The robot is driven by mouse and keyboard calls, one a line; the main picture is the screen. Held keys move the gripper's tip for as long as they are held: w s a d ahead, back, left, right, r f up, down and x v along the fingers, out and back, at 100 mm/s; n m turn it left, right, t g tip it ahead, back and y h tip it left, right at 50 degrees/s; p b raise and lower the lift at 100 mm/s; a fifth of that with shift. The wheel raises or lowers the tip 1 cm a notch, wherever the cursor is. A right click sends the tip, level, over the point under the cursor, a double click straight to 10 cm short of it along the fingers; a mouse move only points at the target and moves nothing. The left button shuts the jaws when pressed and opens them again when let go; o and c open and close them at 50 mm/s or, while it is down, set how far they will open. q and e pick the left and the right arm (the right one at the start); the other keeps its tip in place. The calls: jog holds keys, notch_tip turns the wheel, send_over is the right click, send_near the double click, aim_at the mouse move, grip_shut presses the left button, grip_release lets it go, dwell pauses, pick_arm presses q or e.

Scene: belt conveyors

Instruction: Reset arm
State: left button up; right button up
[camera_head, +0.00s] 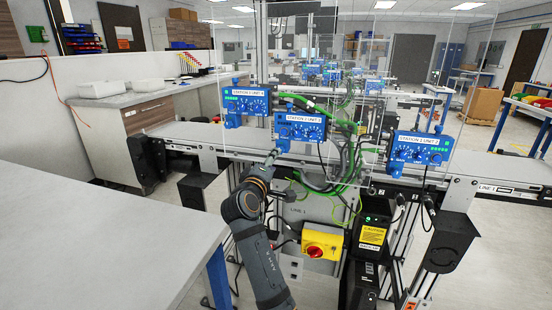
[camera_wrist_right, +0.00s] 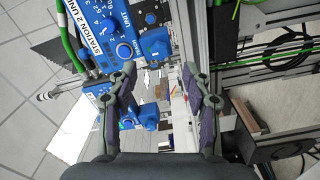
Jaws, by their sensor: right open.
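My right arm (camera_head: 262,260) rises from the bottom middle of the head view, and its wrist end is near the conveyor frame. My right gripper shows in the right wrist view (camera_wrist_right: 159,75), with its two fingers wide apart and nothing between them. In that view a blue control box labelled Station 2 Unit (camera_wrist_right: 95,30) is beyond the left finger. A metal frame rail (camera_wrist_right: 265,62) is beyond the right finger. My left gripper is in neither view.
Blue station boxes (camera_head: 300,128) (camera_head: 420,149) stand along the conveyor (camera_head: 185,133), with green and black cables (camera_head: 345,165) between them. A yellow switch box with a red knob (camera_head: 322,243) is just right of my arm. A grey table (camera_head: 95,245) is at left.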

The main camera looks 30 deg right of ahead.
jog(key=shift+s+a, duration=0.1)
dwell(0.4)
jog(key=w+a+f+n+y+p, duration=0.2)
jog(key=f+y, duration=0.1)
jog(key=f, duration=0.9)
jog(key=w+a+f+n+y+p, duration=0.1)
jog(key=w+a+f+y+p, duration=0.15)
jog(key=f, duration=0.85)
jog(key=s+a+f+g+y+p, duration=0.15)
jog(key=s+f, duration=0.35)
jog(key=f, duration=0.5)
jog(key=s+a+f+g+y, duration=0.25)
jog(key=s+f, duration=0.25)
jog(key=f, duration=0.5)
jog(key=s+f+m+g+y+p, duration=0.2)
jog(key=s+f+m+g+p, duration=0.1)
jog(key=s+f, duration=1.35)
jog(key=s+f+m+g+p, duration=0.1)
jog(key=s+f+m, duration=0.1)
jog(key=s, duration=1.3)
jog(key=s+f+m+g+y+p, duration=0.1)
jog(key=s+f+m+g, duration=0.1)
jog(key=s, duration=1.3)
jog(key=shift+d+f+m+g, duration=0.3)
jog(key=shift+d+f+m, duration=0.15)
jog(key=shift+f, duration=0.3)
